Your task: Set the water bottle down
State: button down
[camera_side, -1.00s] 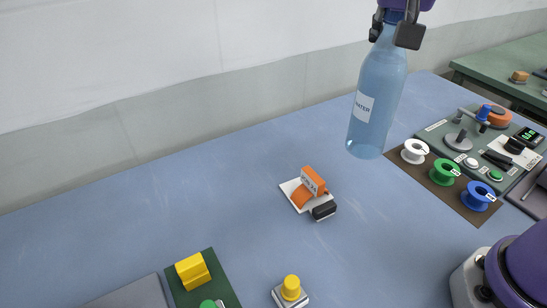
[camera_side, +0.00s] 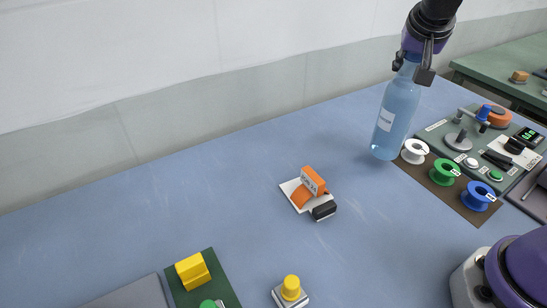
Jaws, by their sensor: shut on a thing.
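The water bottle (camera_side: 398,117) is translucent blue with a white label and hangs slightly tilted at the right of the side view. My gripper (camera_side: 415,68) is shut on its neck from above. The bottle's base is at or just above the blue table (camera_side: 230,190), close to the left of the white spool; I cannot tell whether it touches the table.
White (camera_side: 415,151), green (camera_side: 444,172) and blue (camera_side: 477,196) spools stand on a brown mat to the right. A green-grey device panel (camera_side: 470,140) lies behind them. An orange switch block (camera_side: 312,182) sits mid-table. A yellow button (camera_side: 291,288) is in front. The table's left part is clear.

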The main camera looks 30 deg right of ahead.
jog(key=shift+f, duration=1.45)
jog(key=c, duration=0.7)
grip_release()
jog(key=shift+f, duration=0.15)
send_near(418, 60)
jog(key=shift+n, duration=0.4)
jog(key=x, duration=0.5)
jog(key=shift+f, duration=0.1)
jog(key=s+a+f+n+y, duration=0.1)
jog(key=s+f+n, duration=0.1)
jog(key=s+f, duration=0.1)
jog(key=s+a+f+n+y, duration=0.2)
jog(key=s+n, duration=0.1)
jog(key=s+a+f+n+t+y, duration=0.1)
jog(key=s+a+f+n, duration=0.1)
jog(key=s+f+n, duration=0.1)
jog(key=shift+a+f, duration=0.2)
jog(key=shift+f, duration=0.15)
